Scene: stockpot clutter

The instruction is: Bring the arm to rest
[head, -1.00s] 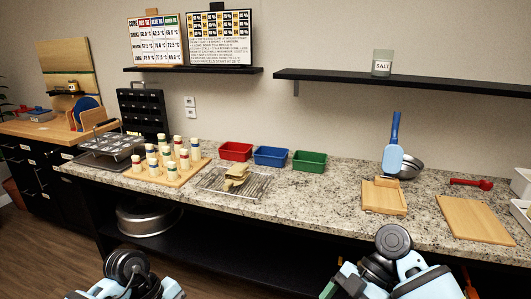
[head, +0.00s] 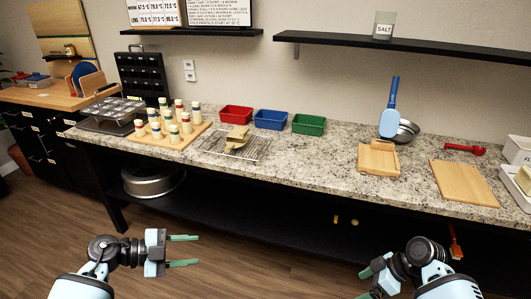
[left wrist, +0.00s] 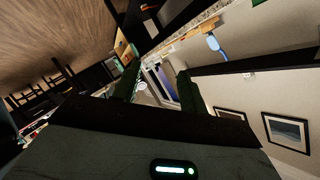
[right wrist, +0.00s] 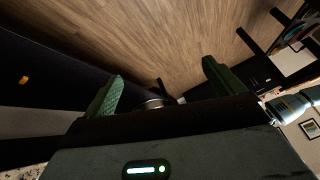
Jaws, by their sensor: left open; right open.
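My left gripper (head: 184,252) is at the lower left of the head view, over the floor in front of the counter. Its two green fingers are apart with nothing between them; they also show in the left wrist view (left wrist: 155,85). My right gripper (head: 368,283) is at the lower right of the head view, in front of the counter, partly cut off by the bottom edge. In the right wrist view (right wrist: 160,88) its fingers are wide apart and empty. Both grippers are clear of the counter and touch nothing.
The granite counter (head: 300,176) holds a wire rack (head: 256,147), a bottle board (head: 150,142), red (head: 236,114), blue (head: 271,119) and green (head: 308,124) bins, a wooden tray (head: 378,160) and a cutting board (head: 464,182). A metal pot (head: 153,182) sits on the lower shelf. The floor (head: 225,235) is clear.

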